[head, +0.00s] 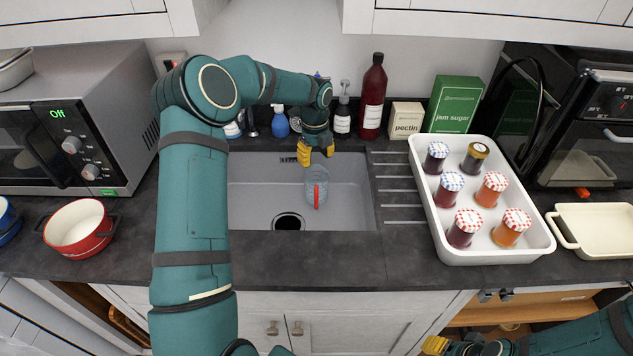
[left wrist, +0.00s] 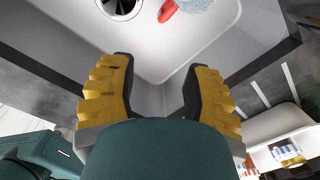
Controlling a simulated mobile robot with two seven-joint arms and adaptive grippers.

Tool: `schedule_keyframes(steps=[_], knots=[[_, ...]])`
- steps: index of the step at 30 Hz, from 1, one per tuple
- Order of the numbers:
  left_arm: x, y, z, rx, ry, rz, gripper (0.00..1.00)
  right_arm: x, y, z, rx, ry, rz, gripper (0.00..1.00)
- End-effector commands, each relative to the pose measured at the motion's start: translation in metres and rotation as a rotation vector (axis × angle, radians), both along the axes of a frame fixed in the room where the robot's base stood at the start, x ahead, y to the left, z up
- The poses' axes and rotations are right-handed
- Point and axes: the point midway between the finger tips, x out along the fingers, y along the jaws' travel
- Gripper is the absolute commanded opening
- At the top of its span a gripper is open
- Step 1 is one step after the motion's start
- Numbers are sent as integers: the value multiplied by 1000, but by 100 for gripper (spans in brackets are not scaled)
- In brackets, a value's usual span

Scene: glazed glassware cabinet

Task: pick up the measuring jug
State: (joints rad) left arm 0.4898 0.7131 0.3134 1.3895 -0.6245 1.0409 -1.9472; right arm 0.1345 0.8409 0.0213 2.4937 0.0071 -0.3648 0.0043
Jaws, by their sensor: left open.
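The measuring jug (head: 316,180) is clear with a red handle and sits in the grey sink (head: 255,185), right of the drain. Part of it, with the red handle, also shows at the top edge of the left wrist view (left wrist: 192,6). My left gripper (head: 317,155) is over the back of the sink, behind and apart from the jug. Its yellow fingers (left wrist: 162,70) are spread with nothing between them. My right gripper (head: 436,345) is low at the bottom, in front of the cupboards; its jaw opening is unclear.
Bottles, including a tall dark red one (head: 373,98), stand behind the sink. A white tray of lidded jars (head: 488,257) is right of the drainer grooves. A red pot (head: 80,228) and a microwave (head: 75,120) are at left. Dark counter in front of the sink is clear.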

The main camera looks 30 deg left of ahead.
Motion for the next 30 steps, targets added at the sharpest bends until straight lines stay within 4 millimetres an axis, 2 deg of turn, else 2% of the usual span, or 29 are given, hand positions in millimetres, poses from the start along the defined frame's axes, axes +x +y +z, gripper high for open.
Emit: schedule_keyframes(steps=[1, 6, 9, 16, 24, 30], knots=[[-1, 0, -29, -1, 4, 0, 49, -4, 1, -28, 0, 11, 5, 47], [-1, 0, -60, -1, 3, 0, 49, -12, 2, -61, 2, 28, 18, 47], [-1, 0, -70, -1, 3, 0, 49, -15, 2, -71, 2, 35, 23, 47], [-1, -1, -86, -2, 5, 0, 49, -16, 3, -77, 3, 38, 27, 47], [-1, -1, -137, -2, 7, 0, 49, -14, 3, -86, 2, 33, 26, 47], [0, -1, -157, -1, 4, 1, 49, -13, 3, -89, 2, 31, 25, 47]])
